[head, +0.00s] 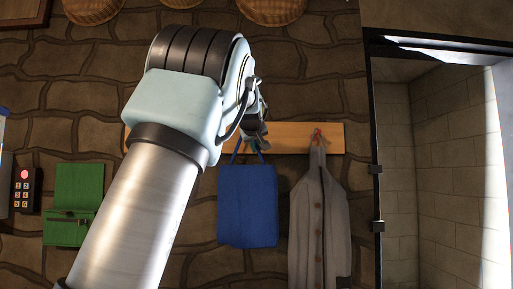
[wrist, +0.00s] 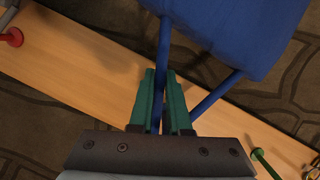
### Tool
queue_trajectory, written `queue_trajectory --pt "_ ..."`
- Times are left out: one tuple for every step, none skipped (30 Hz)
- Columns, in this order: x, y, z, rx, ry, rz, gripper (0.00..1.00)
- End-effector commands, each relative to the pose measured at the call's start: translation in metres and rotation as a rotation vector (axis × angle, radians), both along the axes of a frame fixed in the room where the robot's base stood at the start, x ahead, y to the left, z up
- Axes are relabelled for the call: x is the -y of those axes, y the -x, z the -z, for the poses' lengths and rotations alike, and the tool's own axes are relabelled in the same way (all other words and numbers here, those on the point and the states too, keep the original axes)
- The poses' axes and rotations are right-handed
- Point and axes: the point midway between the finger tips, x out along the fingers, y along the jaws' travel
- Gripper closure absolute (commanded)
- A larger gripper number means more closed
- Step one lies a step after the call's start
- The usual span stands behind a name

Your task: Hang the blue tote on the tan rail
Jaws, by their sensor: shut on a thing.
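The blue tote (head: 247,208) hangs upright below my gripper (head: 257,138), in front of the wall and just under the tan rail (head: 290,138). In the wrist view my gripper (wrist: 166,76) has its green fingers shut on the tote's blue strap. The tote's body (wrist: 225,30) fills the upper right there, with the tan rail (wrist: 85,70) behind the fingers. A red peg (wrist: 13,37) and a green peg (wrist: 262,160) stick out of the rail, both apart from the strap. I cannot see a peg inside the strap loop. My arm hides the rail's left part in the head view.
A grey coat (head: 318,225) hangs from the rail to the right of the tote. A green bag or case (head: 75,205) and a dark keypad (head: 27,190) are at the left. A dark-framed opening (head: 376,150) stands at the right.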

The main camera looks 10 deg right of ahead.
Motion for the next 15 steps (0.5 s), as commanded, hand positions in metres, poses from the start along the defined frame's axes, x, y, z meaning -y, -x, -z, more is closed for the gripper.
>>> queue_trajectory --pt "-0.0001 0.0001 -0.0012 0.002 0.001 0.000 1.00" --pt "-0.0001 0.0000 -0.0013 0.002 0.001 0.000 1.00" --pt "-0.0001 0.0001 -0.0012 0.002 0.001 0.000 1.00" --pt "-0.0001 0.0001 -0.0012 0.002 0.001 0.000 1.00" --pt "-0.0001 0.0001 -0.0012 0.002 0.001 0.000 1.00" --pt "-0.0001 0.0001 -0.0012 0.002 0.001 0.000 1.00" --pt "-0.0001 0.0001 -0.0012 0.002 0.001 0.000 1.00" --pt "-0.0001 0.0001 -0.0012 0.002 0.001 0.000 1.00" --pt "-0.0001 0.0001 -0.0012 0.002 0.001 0.000 1.00" --pt "-0.0001 0.0001 -0.0012 0.002 0.001 0.000 0.82" --pt "0.0000 0.0002 -0.0013 0.002 0.001 0.000 0.79" --pt "-0.0001 0.0001 -0.0012 0.002 0.001 0.000 0.74" --pt "-0.0001 0.0002 -0.0011 0.002 0.001 0.000 0.71" --pt "0.0000 0.0001 -0.0010 0.002 0.001 0.000 0.68" --pt "0.0000 0.0002 -0.0009 0.001 0.001 0.000 0.63"
